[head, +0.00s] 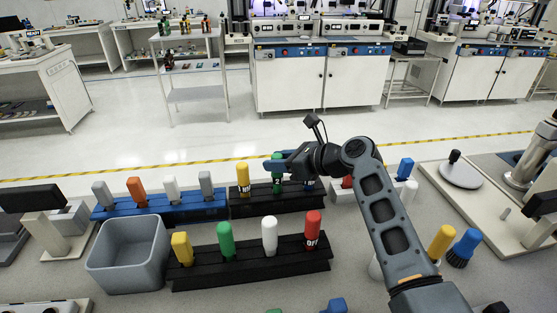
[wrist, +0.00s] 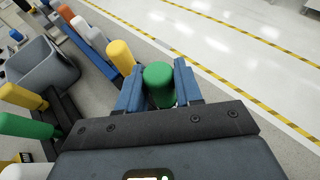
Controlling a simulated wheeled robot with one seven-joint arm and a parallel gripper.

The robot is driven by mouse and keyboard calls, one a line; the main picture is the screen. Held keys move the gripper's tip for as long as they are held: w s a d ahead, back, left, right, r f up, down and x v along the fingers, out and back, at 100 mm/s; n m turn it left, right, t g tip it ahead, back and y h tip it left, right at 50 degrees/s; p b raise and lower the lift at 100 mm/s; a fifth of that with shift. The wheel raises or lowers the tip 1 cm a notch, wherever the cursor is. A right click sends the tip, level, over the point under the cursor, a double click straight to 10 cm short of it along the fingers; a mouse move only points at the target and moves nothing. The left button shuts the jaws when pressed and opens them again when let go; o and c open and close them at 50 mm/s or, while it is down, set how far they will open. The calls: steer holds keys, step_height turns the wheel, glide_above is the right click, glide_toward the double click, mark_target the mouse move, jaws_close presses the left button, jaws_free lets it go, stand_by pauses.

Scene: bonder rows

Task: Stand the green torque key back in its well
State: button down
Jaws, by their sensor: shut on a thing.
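My gripper (head: 274,163) is shut on a green key (head: 277,185) with a white "2" on its side, at the black back rack (head: 262,208). In the wrist view the green key (wrist: 158,84) shows its round top between two blue fingers. It looks upright over the rack, between a yellow key (head: 243,178) and a dark blue key (head: 309,185) partly behind my gripper. I cannot tell how far its lower end is in a well. Another green key (head: 226,240) stands in the front black rack (head: 205,277).
The front rack also holds yellow, white and red (head: 313,229) keys. A blue rack (head: 133,210) with grey, orange and white keys adjoins at left. A grey open bin (head: 127,270) stands in front of it. More keys and a fixture (head: 461,172) stand at right.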

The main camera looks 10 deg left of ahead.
steer(key=c, duration=0.7)
jaws_free()
steer(key=shift+o, duration=0.2)
steer(key=v, duration=0.7)
steer(key=shift+s+d, duration=0.2)
steer(key=shift+d, duration=0.1)
steer(key=shift+r, duration=0.1)
